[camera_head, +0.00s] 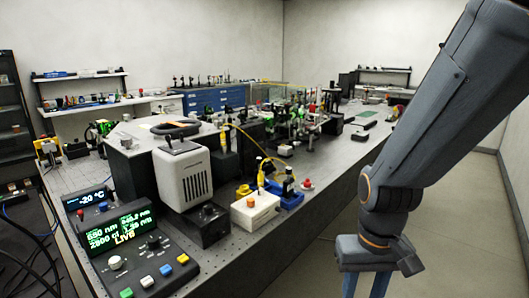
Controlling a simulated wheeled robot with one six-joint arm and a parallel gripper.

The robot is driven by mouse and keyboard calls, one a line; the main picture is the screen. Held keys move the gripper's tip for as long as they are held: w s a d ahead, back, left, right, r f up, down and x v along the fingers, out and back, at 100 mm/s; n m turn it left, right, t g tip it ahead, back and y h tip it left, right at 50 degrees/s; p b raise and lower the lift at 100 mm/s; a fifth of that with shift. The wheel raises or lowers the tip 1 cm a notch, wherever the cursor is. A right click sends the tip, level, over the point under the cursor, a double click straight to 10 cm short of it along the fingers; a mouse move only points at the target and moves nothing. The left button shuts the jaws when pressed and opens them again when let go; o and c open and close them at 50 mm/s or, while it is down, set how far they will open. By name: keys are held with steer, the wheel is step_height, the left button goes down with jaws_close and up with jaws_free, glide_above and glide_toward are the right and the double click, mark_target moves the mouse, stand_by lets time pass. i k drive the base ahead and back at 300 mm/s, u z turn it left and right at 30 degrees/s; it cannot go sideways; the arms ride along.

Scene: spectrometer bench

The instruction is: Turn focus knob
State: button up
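My gripper (366,286) hangs at the lower right, pointing down beside the bench, over the floor. Its two fingers are apart with nothing visible between them; their tips are near or past the bottom edge. No readable label marks the focus knob, so I cannot tell which knob it is. The control console (185,265) at the front left has a white knob (115,262) and a dark knob (153,242). A white box (255,212) right of it has an orange-brown knob (250,202) on top. My gripper is well apart from all of these.
The grey bench (245,258) runs back from the front left. A pale instrument with a dark handle (182,178) stands behind the console. Blue mounts (288,197) and crowded optics (300,125) lie farther back. The floor (450,210) at the right is clear.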

mark_target(207, 208)
steer(key=u, duration=1.15)
steer(key=k, duration=0.35)
steer(key=z, duration=1.15)
